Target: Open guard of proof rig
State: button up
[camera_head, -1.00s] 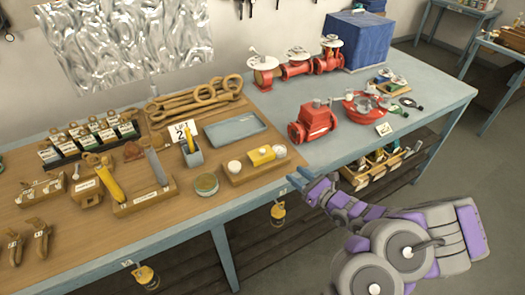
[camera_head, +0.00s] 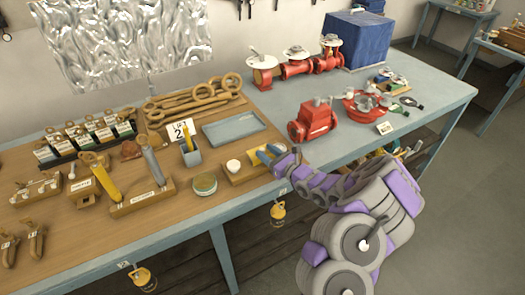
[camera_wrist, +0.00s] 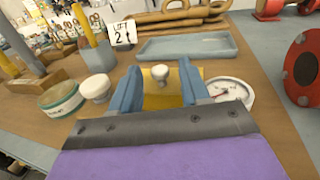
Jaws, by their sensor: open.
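The proof rig is a wooden block (camera_head: 243,176) at the bench's front edge, with a white round cap (camera_head: 233,165) at its left end. In the wrist view its yellow guard (camera_wrist: 154,101) lies flat with a pale knob (camera_wrist: 160,73) on it. A white dial gauge (camera_wrist: 231,93) is to the right and the white cap (camera_wrist: 96,88) to the left. My gripper (camera_head: 269,154) is open above the rig; its blue fingers (camera_wrist: 160,82) stand either side of the knob, apart from it.
A round tin (camera_wrist: 60,99) stands left of the rig. A blue-grey tray (camera_head: 234,129) and a LOT 2 card (camera_wrist: 122,34) lie behind it. A red valve body (camera_head: 313,121) stands to the right. Bare bench lies between rig and valve.

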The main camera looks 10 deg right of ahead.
jog(key=shift+x, duration=1.3)
jog(key=shift+c, duration=0.2)
grip_shut()
